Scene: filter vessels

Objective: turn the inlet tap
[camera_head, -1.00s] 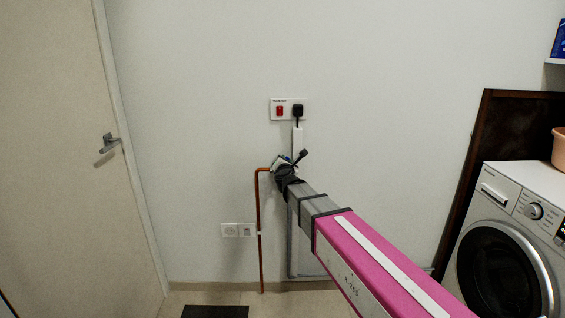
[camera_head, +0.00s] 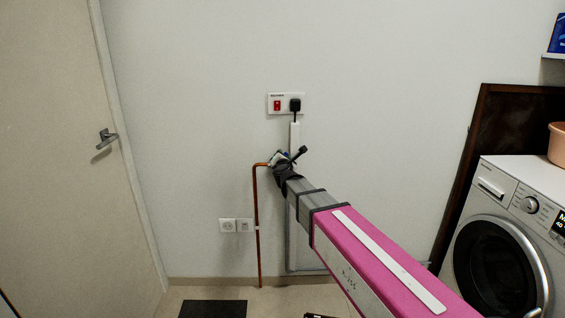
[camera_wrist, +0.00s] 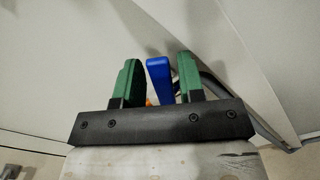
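The inlet tap's blue lever (camera_wrist: 160,78) stands between the two green fingers of my gripper (camera_wrist: 157,80) in the wrist view. It is close to the right finger, with a clear gap to the left finger. The fingers are apart. A small orange bit (camera_wrist: 149,102) shows low between them. In the head view my gripper (camera_head: 279,158) is at the wall, at the top bend of a copper pipe (camera_head: 257,225). My own wrist hides most of the tap there.
A red switch and black plug sit on a wall plate (camera_head: 286,104) above my gripper. Sockets (camera_head: 236,225) are low on the wall. A washing machine (camera_head: 505,235) stands at the right, a door (camera_head: 75,160) at the left. A dark mat (camera_head: 213,309) lies on the floor.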

